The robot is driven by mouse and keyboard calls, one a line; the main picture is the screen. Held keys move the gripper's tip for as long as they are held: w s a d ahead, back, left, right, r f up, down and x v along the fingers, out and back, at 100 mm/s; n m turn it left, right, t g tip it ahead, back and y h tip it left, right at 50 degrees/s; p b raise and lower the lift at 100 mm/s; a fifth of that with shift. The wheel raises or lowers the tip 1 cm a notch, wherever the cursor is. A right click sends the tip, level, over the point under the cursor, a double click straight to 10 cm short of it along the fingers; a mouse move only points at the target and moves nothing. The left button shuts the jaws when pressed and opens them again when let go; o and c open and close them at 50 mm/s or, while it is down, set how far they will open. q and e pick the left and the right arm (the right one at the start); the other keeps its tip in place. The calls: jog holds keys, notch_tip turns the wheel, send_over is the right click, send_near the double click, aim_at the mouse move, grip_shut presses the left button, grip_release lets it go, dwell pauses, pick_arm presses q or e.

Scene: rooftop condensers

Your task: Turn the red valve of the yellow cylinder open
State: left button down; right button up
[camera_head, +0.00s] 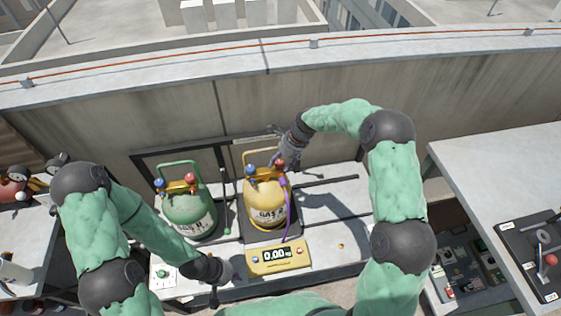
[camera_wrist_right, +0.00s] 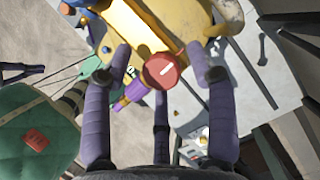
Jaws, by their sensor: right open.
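The yellow cylinder (camera_head: 265,198) stands upright on the bench, with a blue valve (camera_head: 249,170) and a red valve (camera_head: 279,164) on top. In the right wrist view the round red valve (camera_wrist_right: 161,70) has a pale line mark and lies between the spread fingers of my right gripper (camera_wrist_right: 163,62), with gaps on both sides. In the head view my right gripper (camera_head: 286,161) is at the red valve from the upper right. My left gripper (camera_head: 213,289) is low at the bench's front edge, away from the cylinder; its fingers are too unclear to tell.
A green cylinder (camera_head: 187,215) with its own valves stands left of the yellow one. A purple hose (camera_head: 288,196) runs down the yellow cylinder's right side. A yellow display box (camera_head: 277,257) reads 0.00 in front. The bench right of the cylinder is mostly clear.

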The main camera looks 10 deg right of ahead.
jog(key=shift+r, duration=0.1)
jog(key=c, duration=1.1)
